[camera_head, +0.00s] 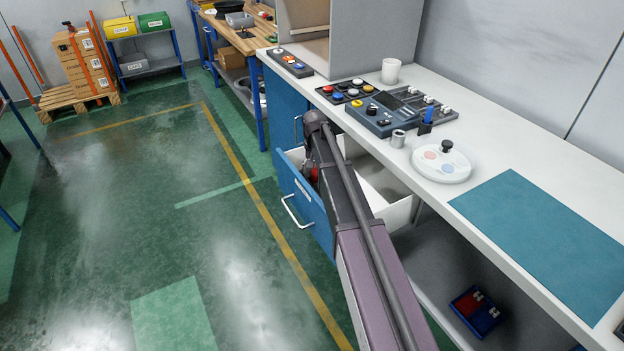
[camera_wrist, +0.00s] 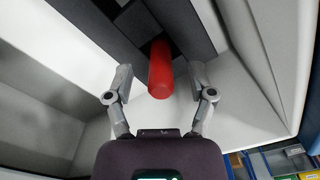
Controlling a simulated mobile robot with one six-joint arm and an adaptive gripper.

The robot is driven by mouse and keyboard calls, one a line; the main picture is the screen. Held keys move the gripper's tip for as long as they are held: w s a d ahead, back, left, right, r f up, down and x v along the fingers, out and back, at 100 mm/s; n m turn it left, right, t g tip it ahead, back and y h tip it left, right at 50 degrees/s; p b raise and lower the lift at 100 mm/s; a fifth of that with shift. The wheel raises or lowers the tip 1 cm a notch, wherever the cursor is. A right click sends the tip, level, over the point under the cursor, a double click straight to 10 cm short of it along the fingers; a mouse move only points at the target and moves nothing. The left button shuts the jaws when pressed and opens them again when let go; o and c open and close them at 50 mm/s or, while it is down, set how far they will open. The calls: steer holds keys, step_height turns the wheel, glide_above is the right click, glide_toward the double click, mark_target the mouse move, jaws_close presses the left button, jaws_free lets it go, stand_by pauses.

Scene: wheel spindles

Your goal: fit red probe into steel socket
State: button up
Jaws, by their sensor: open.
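The red probe (camera_wrist: 160,75) is a smooth red cylinder inside the open drawer, its rounded end toward the wrist camera and its far end by dark grey blocks. My gripper (camera_wrist: 160,85) is open, with one finger on each side of the probe and a visible gap to both. In the head view my arm hides most of the gripper; a small red patch (camera_head: 314,174) shows beside the arm in the drawer, perhaps the probe. A short steel cylinder with a dark hole, seemingly the steel socket (camera_head: 398,139), stands on the bench near its front edge.
The open drawer (camera_head: 400,212) has pale walls around my gripper. On the bench (camera_head: 440,190) stand a blue control box (camera_head: 383,116), a pen holder (camera_head: 425,127), a round white dish (camera_head: 441,165) and a white cup (camera_head: 391,71). A teal mat (camera_head: 545,235) lies bare at right.

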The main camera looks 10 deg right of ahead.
jaws_close()
steer(key=shift+r, duration=0.15)
step_height(320, 180, up, 10)
steer(key=p, duration=1)
stand_by(0.8)
